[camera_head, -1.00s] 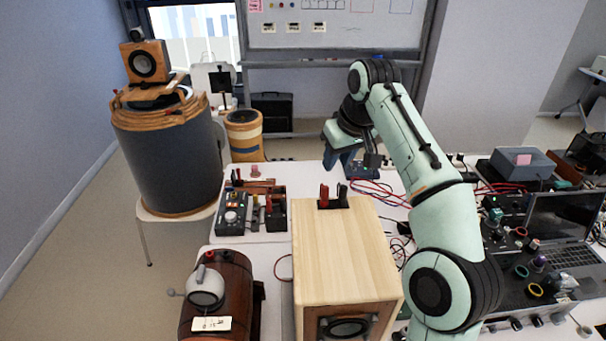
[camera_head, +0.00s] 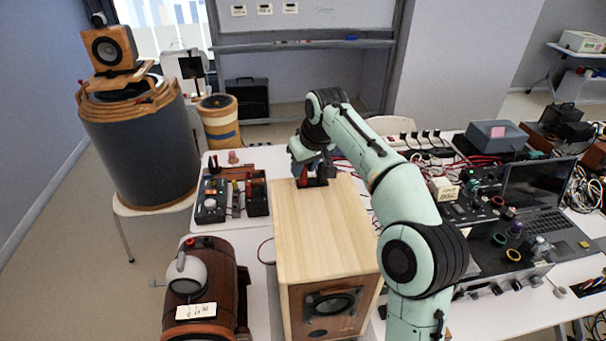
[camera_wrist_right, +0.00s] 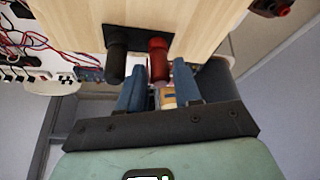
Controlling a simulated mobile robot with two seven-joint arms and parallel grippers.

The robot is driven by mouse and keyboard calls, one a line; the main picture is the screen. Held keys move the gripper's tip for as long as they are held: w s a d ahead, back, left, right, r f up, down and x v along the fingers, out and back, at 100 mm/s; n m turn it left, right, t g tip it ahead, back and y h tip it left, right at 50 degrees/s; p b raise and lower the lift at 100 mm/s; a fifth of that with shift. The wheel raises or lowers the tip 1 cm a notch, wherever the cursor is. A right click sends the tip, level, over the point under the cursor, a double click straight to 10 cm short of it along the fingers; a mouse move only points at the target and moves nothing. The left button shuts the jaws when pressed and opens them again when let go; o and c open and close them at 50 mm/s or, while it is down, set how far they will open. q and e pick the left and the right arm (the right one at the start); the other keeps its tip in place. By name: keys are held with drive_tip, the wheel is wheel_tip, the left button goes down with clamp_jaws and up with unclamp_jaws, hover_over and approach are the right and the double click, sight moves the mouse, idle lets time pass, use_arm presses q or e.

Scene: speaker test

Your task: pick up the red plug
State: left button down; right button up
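The red plug (camera_wrist_right: 158,60) stands beside a black plug (camera_wrist_right: 117,62) on a dark plate at the back of the wooden speaker box (camera_head: 322,228). In the head view, the red plug (camera_head: 303,177) shows just below my right gripper (camera_head: 309,169), which partly hides the plate and black plug. In the wrist view, my right gripper (camera_wrist_right: 158,76) is open. Its two blue fingers are either side of the red plug, with visible space beside it; I cannot tell how far they overlap it. My left gripper is not in view.
A black instrument box (camera_head: 212,201) and a brown barrel-like device (camera_head: 207,290) are left of the speaker box. A laptop (camera_head: 540,195), a control panel and loose cables crowd the table to the right. A large grey drum (camera_head: 145,150) stands at left.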

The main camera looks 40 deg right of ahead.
drive_tip(key=shift+w+f, duration=0.1)
drive_tip(key=shift+f, duration=0.35)
drive_tip(key=shift+w, duration=0.1)
clamp_jaws()
drive_tip(key=shift+r, duration=0.1)
